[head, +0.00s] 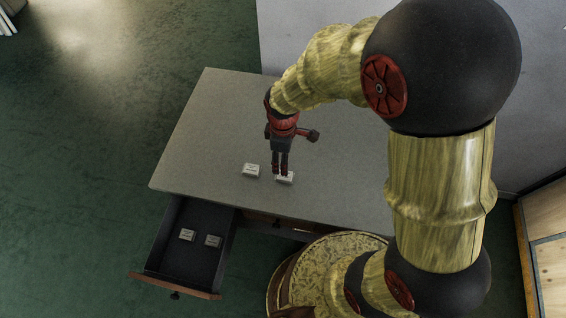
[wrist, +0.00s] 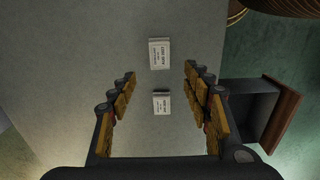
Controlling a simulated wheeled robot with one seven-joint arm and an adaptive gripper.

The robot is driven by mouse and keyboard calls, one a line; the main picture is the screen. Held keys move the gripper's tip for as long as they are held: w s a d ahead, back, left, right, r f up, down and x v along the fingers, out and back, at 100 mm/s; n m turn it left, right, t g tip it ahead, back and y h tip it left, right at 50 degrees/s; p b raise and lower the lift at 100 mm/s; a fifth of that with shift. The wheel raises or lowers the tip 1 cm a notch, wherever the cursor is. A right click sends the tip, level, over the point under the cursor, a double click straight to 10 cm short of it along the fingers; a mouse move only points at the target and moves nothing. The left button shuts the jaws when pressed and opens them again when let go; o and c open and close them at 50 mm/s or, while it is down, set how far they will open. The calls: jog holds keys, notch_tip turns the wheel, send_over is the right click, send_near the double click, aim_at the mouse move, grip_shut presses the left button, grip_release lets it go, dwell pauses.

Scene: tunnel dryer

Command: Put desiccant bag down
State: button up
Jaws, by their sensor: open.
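Two small white packets with printed labels, which look like desiccant bags, lie on the grey tabletop (head: 215,120). My gripper (head: 284,172) points down at the right-hand bag (head: 288,180), its fingertips close to it and partly covering it. The left-hand bag (head: 251,170) lies a short way to the left. In the wrist view my gripper (wrist: 160,82) is open, fingers well apart, gripping nothing. One bag (wrist: 160,53) shows ahead of the fingertips and the other bag (wrist: 162,103) shows between the finger lines. I cannot tell whether the fingertips touch a bag.
An open drawer (head: 175,288) juts from the table's front left and holds two similar white packets (head: 187,235), (head: 213,241). The drawer also shows at the right of the wrist view (wrist: 275,115). The tabletop behind and left of the bags is clear.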

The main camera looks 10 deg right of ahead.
jog(key=shift+r, duration=0.95)
jog(key=s+d+r+m+t, duration=0.2)
jog(key=s+d+r+m, duration=0.2)
jog(key=r, duration=0.4)
jog(key=s+d+r+m+t, duration=0.1)
jog(key=s+d+r+m, duration=0.3)
jog(key=r, duration=0.5)
jog(key=s+d+r+m+t, duration=0.2)
jog(key=s+d+r+m, duration=0.2)
jog(key=r+m, duration=0.2)
notch_tip(320, 180, up, 2)
jog(key=shift+s+d+r+t, duration=0.25)
jog(key=shift+s+d+t, duration=0.05)
jog(key=shift+s, duration=0.05)
jog(key=shift+f, duration=0.15)
jog(key=shift+c, duration=0.8)
